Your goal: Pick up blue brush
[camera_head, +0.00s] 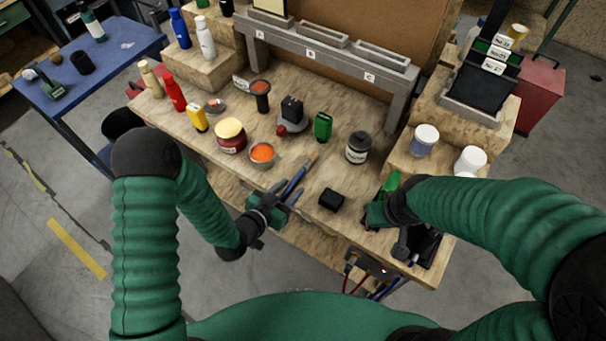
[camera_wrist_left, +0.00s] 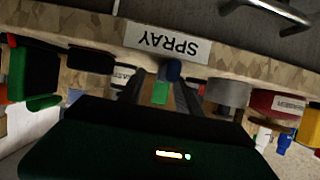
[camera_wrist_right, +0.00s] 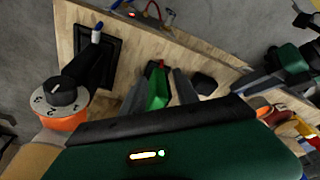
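The blue brush (camera_head: 294,184) lies slanted near the table's front edge in the head view. Its blue end (camera_wrist_left: 170,70) shows between the finger tips in the left wrist view. My left gripper (camera_head: 282,200) is at the brush's near end with its fingers apart on either side; I cannot tell whether they touch it. My right gripper (camera_head: 383,200) is low over the right of the table. Its fingers are apart, and a green object (camera_wrist_right: 157,90) shows between them in the right wrist view; no grip on it is visible.
A small black box (camera_head: 331,200) lies between the grippers. An orange-filled bowl (camera_head: 262,154), a red jar (camera_head: 230,136) and a dark jar (camera_head: 358,148) stand behind the brush. A black tray (camera_wrist_right: 98,50) is at the right front. A SPRAY label (camera_wrist_left: 167,42) is on the front edge.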

